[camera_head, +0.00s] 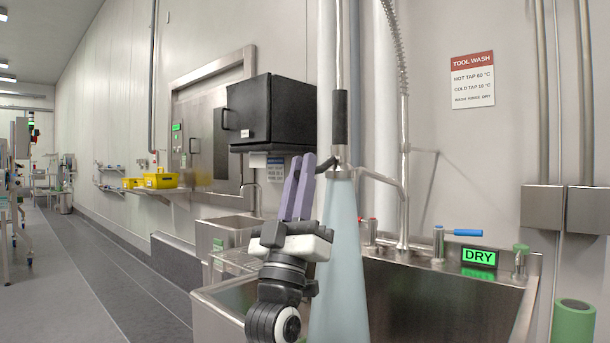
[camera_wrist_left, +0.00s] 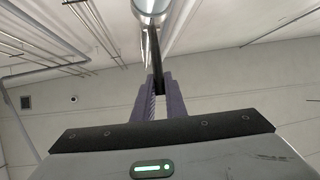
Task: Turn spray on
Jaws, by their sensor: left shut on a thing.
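The spray head (camera_head: 340,118) hangs over the sink, with a black grip and a thin dark lever (camera_head: 328,163) reaching left from it. A pale blue cone of water (camera_head: 340,260) comes down from its nozzle (camera_head: 340,174) into the sink. My left gripper (camera_head: 308,165) has purple fingers pointing up, and their tips are at the lever. In the left wrist view the dark lever (camera_wrist_left: 157,66) runs between the fingertips (camera_wrist_left: 159,82), below the round metal nozzle (camera_wrist_left: 152,8). The gripper is shut on the lever. My right gripper is not in view.
A black box (camera_head: 272,112) is on the wall behind my gripper. A green cylinder (camera_head: 573,322) stands at right. The aisle at left is clear.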

